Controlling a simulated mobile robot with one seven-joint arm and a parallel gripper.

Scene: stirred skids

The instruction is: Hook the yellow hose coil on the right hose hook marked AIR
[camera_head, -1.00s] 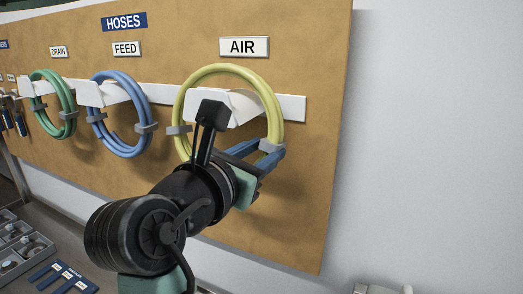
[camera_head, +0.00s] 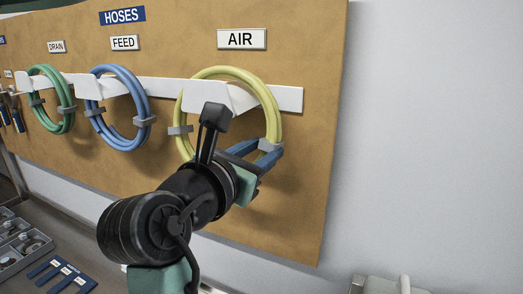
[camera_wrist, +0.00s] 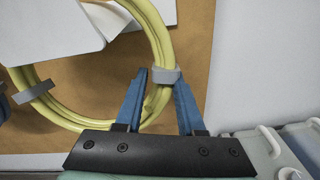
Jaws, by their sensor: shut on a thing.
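The yellow hose coil (camera_head: 276,108) hangs upright around the white right hook (camera_head: 212,97), beneath the AIR sign (camera_head: 241,39). The hook sticks out through the ring. The coil's top is close over the hook's upper edge; I cannot tell whether it bears on it. My gripper (camera_head: 266,155) is shut on the coil's lower right side, at a grey band. In the wrist view its blue fingers (camera_wrist: 161,77) stand on either side of that band (camera_wrist: 166,75), and the coil (camera_wrist: 150,20) curves up past the white hook (camera_wrist: 104,18). My arm hides the coil's lower part in the head view.
A blue coil (camera_head: 96,95) hangs under the FEED sign (camera_head: 124,43) and a green coil (camera_head: 69,98) under DRAIN (camera_head: 56,46), left on the same white rail (camera_head: 292,99). The brown board (camera_head: 300,190) ends at the right; bare wall follows. Trays (camera_head: 18,245) lie lower left.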

